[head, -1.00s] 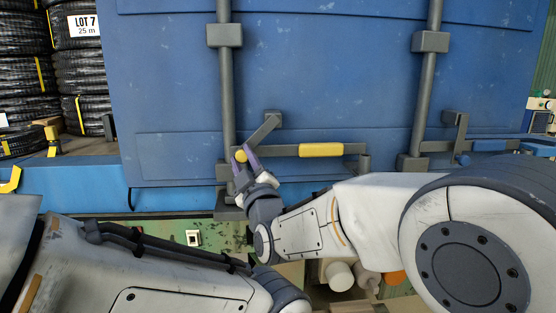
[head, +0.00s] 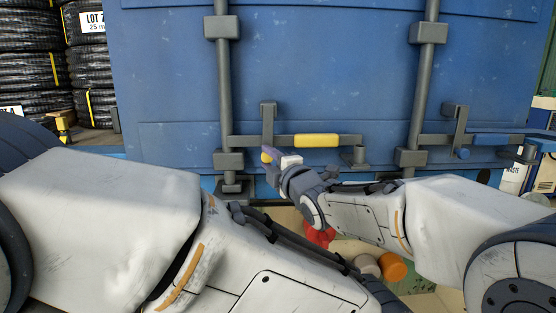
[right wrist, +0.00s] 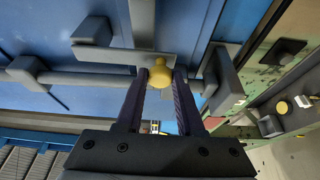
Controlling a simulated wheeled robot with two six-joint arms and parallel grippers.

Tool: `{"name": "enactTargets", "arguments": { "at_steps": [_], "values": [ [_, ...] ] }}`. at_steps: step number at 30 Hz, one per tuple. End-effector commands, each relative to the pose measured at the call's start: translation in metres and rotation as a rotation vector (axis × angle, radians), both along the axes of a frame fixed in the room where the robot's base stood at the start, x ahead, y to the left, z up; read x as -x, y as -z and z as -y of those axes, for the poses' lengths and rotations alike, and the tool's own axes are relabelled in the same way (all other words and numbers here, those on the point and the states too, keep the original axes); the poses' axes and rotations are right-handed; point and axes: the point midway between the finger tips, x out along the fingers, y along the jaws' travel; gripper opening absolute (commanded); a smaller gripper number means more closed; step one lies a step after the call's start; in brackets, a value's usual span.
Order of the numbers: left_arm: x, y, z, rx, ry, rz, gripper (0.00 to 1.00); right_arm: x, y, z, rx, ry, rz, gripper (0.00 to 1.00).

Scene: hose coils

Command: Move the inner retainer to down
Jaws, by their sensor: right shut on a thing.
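The inner retainer (head: 268,122) is a grey flat arm on the blue container door. It stands upright across the grey handle bar with the yellow grip (head: 316,140). Its yellow knob (head: 265,157) is at the lower end. My right gripper (head: 268,153) is shut on this knob, reaching in from the lower right. In the right wrist view the knob (right wrist: 159,75) sits between the two purple fingers (right wrist: 160,88), with the retainer (right wrist: 142,22) beyond it. My left arm crosses the lower left; its gripper is out of view.
A second retainer (head: 455,125) with a blue knob (head: 462,154) hangs at the right beside a blue-gripped handle (head: 500,139). Two vertical lock rods (head: 223,85) run up the door. Stacked black hose coils (head: 88,68) stand at the left. Orange and red objects lie below my right arm.

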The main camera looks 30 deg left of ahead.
Motion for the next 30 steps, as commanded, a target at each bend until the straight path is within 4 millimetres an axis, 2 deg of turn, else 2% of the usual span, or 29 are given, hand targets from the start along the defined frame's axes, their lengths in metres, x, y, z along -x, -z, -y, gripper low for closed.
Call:
{"name": "enactTargets", "arguments": {
  "at_steps": [6,19,20,21,22,30],
  "values": [
    [0.0,-0.0005,0.0,0.0,0.0,0.0,0.5,0.003,0.0003,-0.0064,0.036,-0.015,0.024,0.0],
    [0.0,-0.0004,0.0,0.0,0.0,0.0,0.5,0.0033,0.0009,-0.007,0.043,-0.017,0.028,0.0],
    [0.0,-0.0004,0.0,0.0,0.0,0.0,0.5,0.0034,0.0009,-0.0069,0.043,-0.017,0.028,0.44],
    [0.0,-0.0004,0.0,0.0,0.0,0.0,0.5,0.0034,0.0009,-0.0069,0.043,-0.017,0.028,0.6],
    [0.0,-0.0004,0.0,0.0,0.0,0.0,0.5,0.0033,0.0008,-0.007,0.042,-0.017,0.029,0.66],
    [0.0,-0.0003,0.0,0.0,0.0,0.0,0.5,0.0036,0.0004,-0.0074,0.04,-0.017,0.027,0.66]
  ]
}}
